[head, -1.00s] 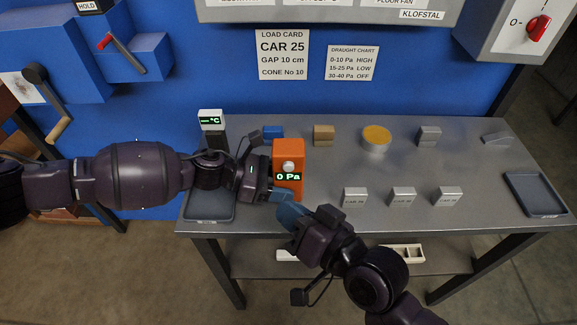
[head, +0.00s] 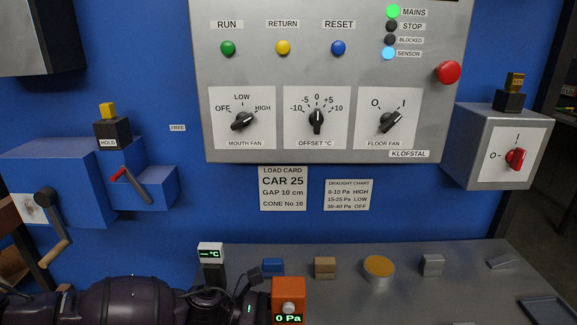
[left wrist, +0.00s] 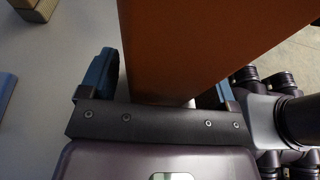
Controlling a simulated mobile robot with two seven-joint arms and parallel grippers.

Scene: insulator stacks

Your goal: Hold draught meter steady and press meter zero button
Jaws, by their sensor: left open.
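The draught meter (head: 288,297) is an orange upright block at the bottom edge of the head view, with a round pale button (head: 289,308) on its face and a lit display reading 0 Pa. Its lower part is cut off there. My left arm comes in from the left to the meter. In the left wrist view my left gripper (left wrist: 165,80) is open, with its blue fingers on either side of the orange meter body (left wrist: 185,45). A gap shows beside the left finger. My right gripper is out of view.
A small temperature display (head: 210,253) stands left of the meter. A blue block (head: 272,266), a tan block (head: 325,267) and an orange-topped disc (head: 379,267) sit behind it on the grey table (head: 460,285). The control panel (head: 330,75) hangs above on the blue wall.

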